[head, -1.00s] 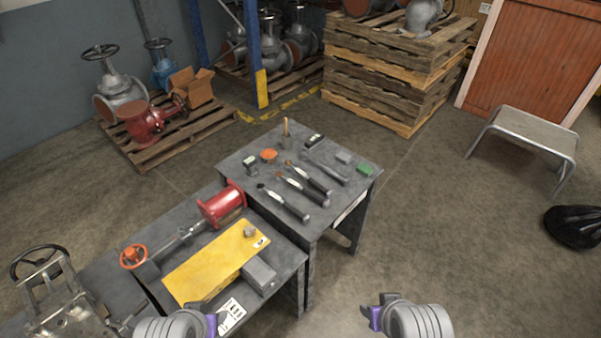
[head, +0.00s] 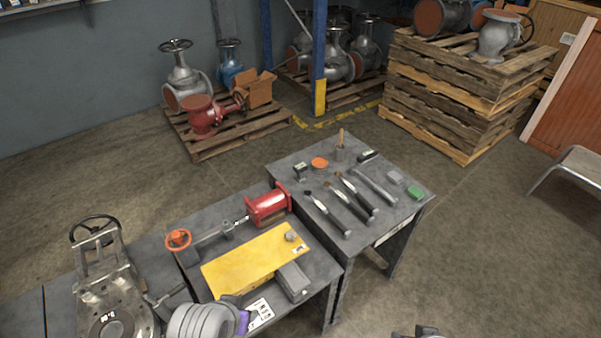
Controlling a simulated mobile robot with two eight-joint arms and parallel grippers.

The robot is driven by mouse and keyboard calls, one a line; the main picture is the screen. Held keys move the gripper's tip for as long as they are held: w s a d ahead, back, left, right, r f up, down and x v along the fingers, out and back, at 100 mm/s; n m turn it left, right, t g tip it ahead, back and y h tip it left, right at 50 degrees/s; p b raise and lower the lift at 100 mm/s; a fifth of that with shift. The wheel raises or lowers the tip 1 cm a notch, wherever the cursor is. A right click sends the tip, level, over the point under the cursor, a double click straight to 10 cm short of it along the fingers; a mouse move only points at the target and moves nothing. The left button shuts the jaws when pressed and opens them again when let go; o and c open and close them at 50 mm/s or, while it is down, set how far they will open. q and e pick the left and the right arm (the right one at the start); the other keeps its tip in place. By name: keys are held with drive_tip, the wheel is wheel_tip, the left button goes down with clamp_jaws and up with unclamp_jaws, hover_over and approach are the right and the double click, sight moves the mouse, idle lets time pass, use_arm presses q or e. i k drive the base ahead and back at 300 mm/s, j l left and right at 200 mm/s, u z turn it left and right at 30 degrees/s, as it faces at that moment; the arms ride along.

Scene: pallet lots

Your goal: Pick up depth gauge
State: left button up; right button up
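A dark grey table (head: 283,155) holds several small tools, and I cannot tell surely which is the depth gauge. My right gripper (head: 425,331) barely shows at the bottom edge. The fingers of both are too hidden to judge.
The near table (head: 222,215) bears a yellow plate (head: 245,262), a red flanged cylinder (head: 268,207), an orange handwheel (head: 178,239) and a grey box (head: 293,281). Pallets with valves (head: 230,130) stand behind. A metal stool (head: 572,178) is at right; floor between is clear.

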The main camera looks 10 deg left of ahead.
sight(299, 168)
drive_tip(key=u, duration=1.25)
drive_tip(key=l+u, duration=0.65)
drive_tip(key=u, duration=0.15)
drive_tip(key=l+u, duration=0.4)
drive_tip(key=k+l+u, duration=0.15)
drive_tip(key=l, duration=0.15)
drive_tip(key=l+u, duration=0.1)
drive_tip(key=l, duration=0.25)
drive_tip(key=k+l+u, duration=0.15)
drive_tip(key=k+l, duration=0.1)
drive_tip(key=l, duration=0.2)
drive_tip(key=k+l, duration=0.15)
drive_tip(key=l, duration=0.1)
